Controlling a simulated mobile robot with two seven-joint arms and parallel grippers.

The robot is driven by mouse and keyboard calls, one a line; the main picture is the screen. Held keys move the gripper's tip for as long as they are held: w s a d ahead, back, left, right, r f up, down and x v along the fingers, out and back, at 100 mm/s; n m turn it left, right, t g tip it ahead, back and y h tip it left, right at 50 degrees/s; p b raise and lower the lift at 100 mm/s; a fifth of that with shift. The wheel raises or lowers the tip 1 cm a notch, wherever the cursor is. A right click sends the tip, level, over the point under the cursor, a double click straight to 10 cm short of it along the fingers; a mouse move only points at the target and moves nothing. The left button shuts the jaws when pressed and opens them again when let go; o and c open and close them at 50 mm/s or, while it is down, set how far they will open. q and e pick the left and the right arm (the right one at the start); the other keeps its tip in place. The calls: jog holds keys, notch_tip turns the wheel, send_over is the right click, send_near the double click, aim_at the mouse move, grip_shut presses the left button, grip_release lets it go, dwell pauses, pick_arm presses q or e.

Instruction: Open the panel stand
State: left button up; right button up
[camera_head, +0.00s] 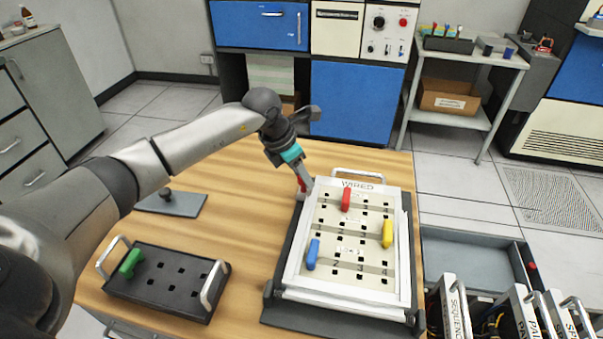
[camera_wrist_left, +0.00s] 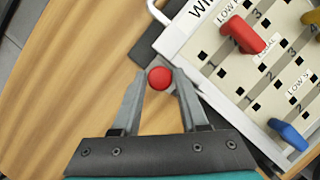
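The panel stand (camera_head: 290,250) is a dark base on the wooden table, bearing a white-framed panel (camera_head: 320,222) labelled WIRED. The panel has rows of square holes and red (camera_head: 346,199), yellow (camera_head: 387,233) and blue (camera_head: 313,254) plugs. My left gripper (camera_head: 303,183) points down at the stand's far left corner. In the left wrist view, a round red knob (camera_wrist_left: 159,78) sits between its fingertips, close to both. I cannot tell whether the fingers press on it. The panel's corner is just right of the fingers. My right gripper is out of view.
A black tray (camera_head: 160,302) with two handles and a green plug (camera_head: 131,263) stands at the front left. A dark plate with a knob (camera_head: 170,203) lies behind it. A grey bin (camera_head: 477,271) and upright labelled panels (camera_head: 455,305) are at the right.

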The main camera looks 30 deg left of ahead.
pick_arm(q)
grip_shut()
dwell(1.0)
